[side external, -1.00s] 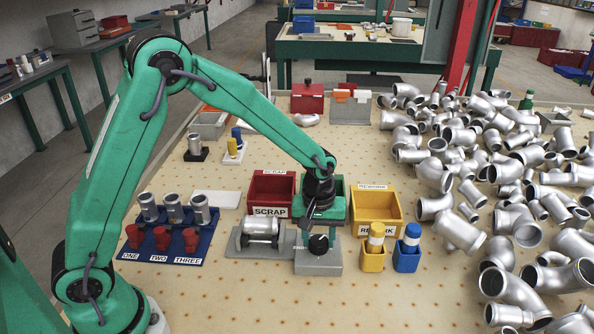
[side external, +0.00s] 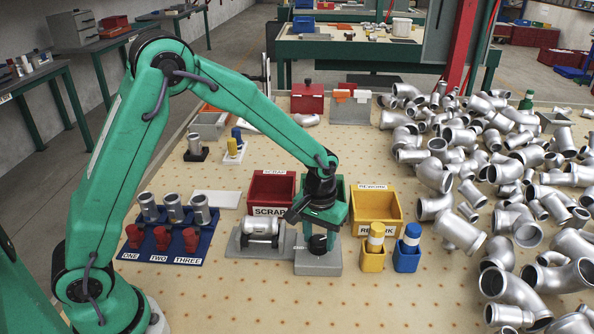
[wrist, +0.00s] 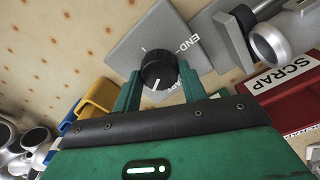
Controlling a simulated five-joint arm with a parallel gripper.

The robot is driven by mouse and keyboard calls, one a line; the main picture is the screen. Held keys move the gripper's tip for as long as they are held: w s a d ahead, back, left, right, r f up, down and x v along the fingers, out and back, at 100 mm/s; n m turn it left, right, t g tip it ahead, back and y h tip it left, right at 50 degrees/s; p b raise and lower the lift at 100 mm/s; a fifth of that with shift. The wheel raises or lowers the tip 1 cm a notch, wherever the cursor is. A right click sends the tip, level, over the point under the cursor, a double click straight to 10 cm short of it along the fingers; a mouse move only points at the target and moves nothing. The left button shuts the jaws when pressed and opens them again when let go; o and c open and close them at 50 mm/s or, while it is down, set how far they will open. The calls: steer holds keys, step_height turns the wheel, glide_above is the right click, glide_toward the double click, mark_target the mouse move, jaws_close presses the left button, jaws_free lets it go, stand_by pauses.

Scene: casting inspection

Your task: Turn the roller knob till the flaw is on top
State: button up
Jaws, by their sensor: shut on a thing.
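The black roller knob (side external: 317,244) sits on a grey block at the front middle of the board. My gripper (side external: 318,234) comes down over it from above, shut on the knob. In the wrist view the knob (wrist: 158,68), with a white pointer line, sits between the two green fingers of my gripper (wrist: 160,84). The silver casting (side external: 261,226) lies on the grey roller stand (side external: 238,247) just left of the knob block; its end ring (wrist: 270,44) shows in the wrist view. I cannot make out a flaw on it.
The red SCRAP bin (side external: 269,212) and yellow REWORK bin (side external: 396,210) stand behind. A yellow holder (side external: 373,260) and a blue holder (side external: 406,262) are at right. A blue rack (side external: 180,250) with castings is at left. Many loose fittings cover the right side.

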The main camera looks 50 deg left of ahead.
mark_target(318, 240)
steer(key=shift+s+a+f+m, duration=0.1)
steer(key=shift+a+m, duration=0.1)
steer(key=shift+m, duration=1.3)
steer(key=o, duration=1)
steer(key=shift+d, duration=0.1)
steer(key=shift+r, duration=0.65)
step_height(318, 240, up, 6)
steer(key=shift+f, duration=0.1)
steer(key=shift+r, duration=0.4)
